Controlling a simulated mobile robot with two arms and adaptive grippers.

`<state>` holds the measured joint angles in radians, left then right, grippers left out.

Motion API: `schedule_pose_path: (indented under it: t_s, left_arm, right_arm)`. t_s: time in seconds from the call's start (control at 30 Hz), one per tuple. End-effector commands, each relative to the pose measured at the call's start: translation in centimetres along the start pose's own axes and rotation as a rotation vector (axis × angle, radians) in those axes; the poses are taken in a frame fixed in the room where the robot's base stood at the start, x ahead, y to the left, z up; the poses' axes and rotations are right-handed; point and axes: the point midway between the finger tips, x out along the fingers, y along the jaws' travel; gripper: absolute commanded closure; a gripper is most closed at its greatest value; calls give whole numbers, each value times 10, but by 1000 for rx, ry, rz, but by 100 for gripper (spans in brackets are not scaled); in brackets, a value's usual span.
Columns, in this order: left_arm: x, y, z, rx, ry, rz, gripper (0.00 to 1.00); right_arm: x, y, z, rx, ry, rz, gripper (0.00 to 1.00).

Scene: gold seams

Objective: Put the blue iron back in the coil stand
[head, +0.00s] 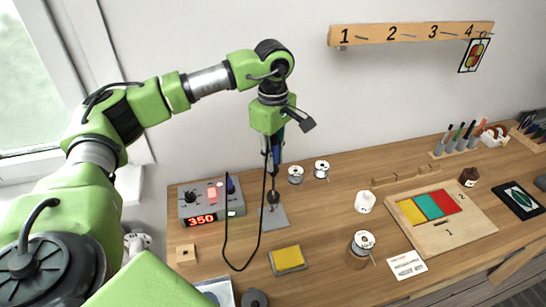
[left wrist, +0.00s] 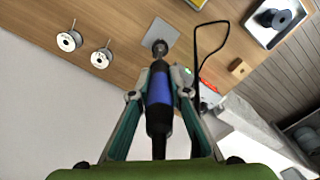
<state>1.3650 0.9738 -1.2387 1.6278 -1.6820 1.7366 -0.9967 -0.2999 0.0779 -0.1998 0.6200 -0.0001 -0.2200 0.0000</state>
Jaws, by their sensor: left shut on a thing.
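My left gripper (head: 271,160) hangs above the bench, pointing down, and is shut on the blue iron (head: 277,145). The left wrist view shows the blue iron (left wrist: 159,88) upright between the two fingers of the gripper (left wrist: 159,75), its black end toward the camera. The coil stand (head: 275,218) is a grey plate with a dark coil on the bench directly below. In the left wrist view the stand (left wrist: 158,31) lies just beyond the iron's front end. The tip lines up with the coil; I cannot tell whether it is inside. My right gripper is not in view.
A black cable (head: 227,235) loops down beside the stand. The control box (head: 208,197) reading 350 stands left, a yellow sponge (head: 288,257) in front, and wire spools (head: 295,175) at the right. A board with coloured tiles (head: 440,235) lies farther right.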

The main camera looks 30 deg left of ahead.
Motion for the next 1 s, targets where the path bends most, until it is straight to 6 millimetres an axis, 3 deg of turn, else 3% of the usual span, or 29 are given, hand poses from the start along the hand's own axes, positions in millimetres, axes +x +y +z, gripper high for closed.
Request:
schedule_pose_path:
  t_s: [1.0]
  left_arm:
    - [25,0,0,0,0,0,100]
  right_arm:
    - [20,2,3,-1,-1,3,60]
